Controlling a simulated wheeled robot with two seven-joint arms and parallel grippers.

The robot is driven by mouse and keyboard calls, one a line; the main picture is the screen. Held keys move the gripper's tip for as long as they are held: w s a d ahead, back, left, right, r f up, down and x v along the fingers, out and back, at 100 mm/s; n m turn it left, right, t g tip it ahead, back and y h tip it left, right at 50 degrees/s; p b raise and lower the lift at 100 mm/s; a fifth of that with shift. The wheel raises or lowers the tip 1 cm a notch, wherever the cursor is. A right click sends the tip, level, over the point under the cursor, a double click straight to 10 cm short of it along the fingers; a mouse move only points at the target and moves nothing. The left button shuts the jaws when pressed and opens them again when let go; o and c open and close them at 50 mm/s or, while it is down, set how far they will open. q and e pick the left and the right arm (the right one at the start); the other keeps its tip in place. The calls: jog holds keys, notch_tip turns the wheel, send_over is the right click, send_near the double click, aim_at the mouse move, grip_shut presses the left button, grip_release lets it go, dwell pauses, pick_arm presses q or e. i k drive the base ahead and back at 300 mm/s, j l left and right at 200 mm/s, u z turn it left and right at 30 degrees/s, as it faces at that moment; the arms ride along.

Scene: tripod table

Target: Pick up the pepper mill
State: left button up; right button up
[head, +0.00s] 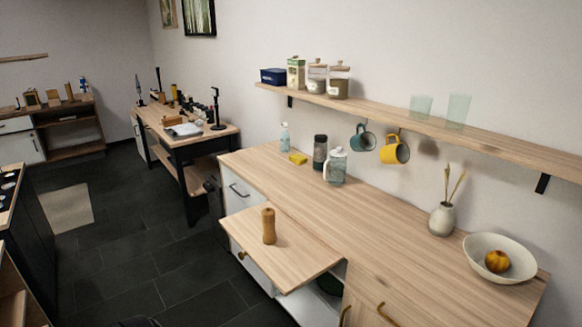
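A wooden pepper mill (268,226) stands upright in the head view. It is on a pull-out wooden board (290,262) that juts from the front of the counter. Nothing touches the mill and nothing hides it. Neither of my grippers shows in this view.
The counter (390,230) behind holds a glass pitcher (335,168), a dark jar (320,152), a yellow sponge (298,159), a vase (442,219) and a white bowl (512,262) with an orange fruit. A wall shelf (400,118) with hanging mugs is above. Dark floor is open at left.

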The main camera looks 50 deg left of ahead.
aim_at(269, 238)
jog(key=u, duration=1.65)
jog(key=j+z, duration=0.1)
jog(key=z, duration=0.85)
jog(key=i+j+z, duration=0.1)
jog(key=j+z, duration=0.35)
jog(key=j, duration=0.3)
jog(key=j+z, duration=0.45)
jog(key=j, duration=0.3)
jog(key=k+j+z, duration=0.15)
jog(key=j+z, duration=0.3)
jog(key=j, duration=0.25)
